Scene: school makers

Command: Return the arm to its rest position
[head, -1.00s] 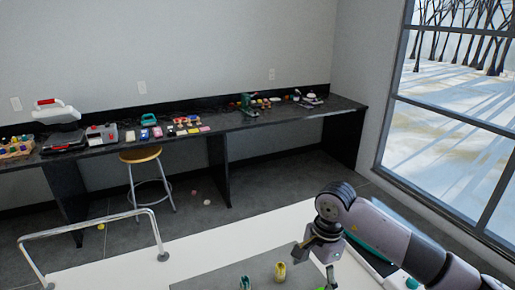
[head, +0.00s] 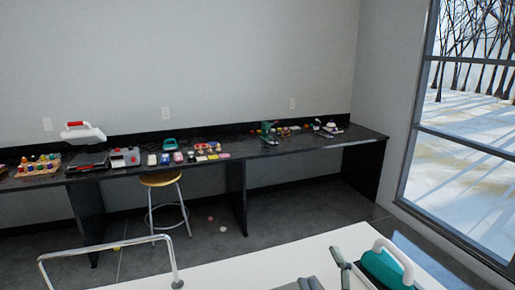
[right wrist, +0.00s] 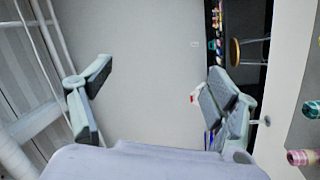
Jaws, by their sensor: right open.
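My right gripper (head: 325,270) shows only in part at the bottom edge of the head view, with grey fingers over the white table (head: 255,272). The rest of that arm is out of the picture. In the right wrist view, the right gripper (right wrist: 160,75) has its two fingers wide apart with nothing between them. The wall and the room behind them appear turned sideways. My left gripper is not in view.
A teal object with a white handle (head: 388,268) stands on the table just right of the right gripper. A metal rail (head: 105,248) is at the table's left. A stool (head: 160,180) stands before the black bench (head: 345,138) with several items. The floor between is mostly clear.

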